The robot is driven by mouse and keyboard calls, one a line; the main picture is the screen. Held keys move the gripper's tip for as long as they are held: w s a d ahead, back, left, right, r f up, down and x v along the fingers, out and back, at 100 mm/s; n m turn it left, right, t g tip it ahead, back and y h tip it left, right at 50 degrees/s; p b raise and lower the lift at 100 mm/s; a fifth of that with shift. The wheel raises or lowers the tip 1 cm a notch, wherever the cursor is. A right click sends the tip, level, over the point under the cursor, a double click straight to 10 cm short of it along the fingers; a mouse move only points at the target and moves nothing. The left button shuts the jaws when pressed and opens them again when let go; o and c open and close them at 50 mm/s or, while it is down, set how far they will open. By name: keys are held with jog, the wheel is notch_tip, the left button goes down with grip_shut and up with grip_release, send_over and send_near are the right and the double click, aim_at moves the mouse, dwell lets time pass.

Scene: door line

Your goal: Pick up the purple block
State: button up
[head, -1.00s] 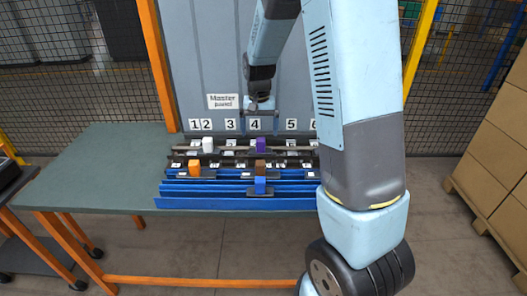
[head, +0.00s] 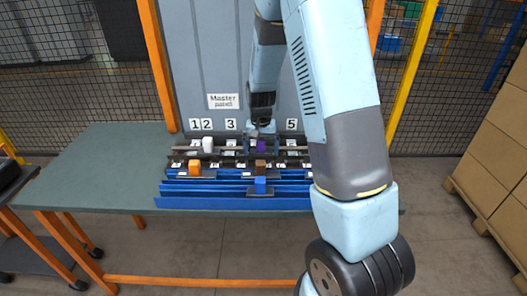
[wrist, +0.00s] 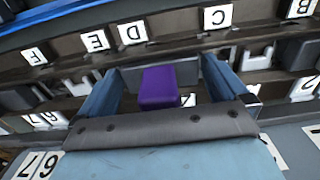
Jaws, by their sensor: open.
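The purple block (head: 261,146) stands in the upper row of the rack, below the Master panel sign and beside other slots. My gripper (head: 262,129) is just above and behind it in the head view, pointing down. In the wrist view the purple block (wrist: 158,90) lies between the two blue fingers of my gripper (wrist: 163,76), with visible gaps to both sides. The fingers are open and not closed on the block. How deep they reach beside it is hard to tell.
A white block (head: 207,145) stands left in the same row. An orange block (head: 194,167), a brown block (head: 260,166) and a blue block (head: 260,185) stand on lower rows. The grey panel (head: 225,60) rises behind. The green tabletop (head: 105,165) is clear at left.

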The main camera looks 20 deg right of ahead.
jog(key=c, duration=1)
jog(key=shift+r, duration=0.1)
jog(key=shift+c, duration=0.2)
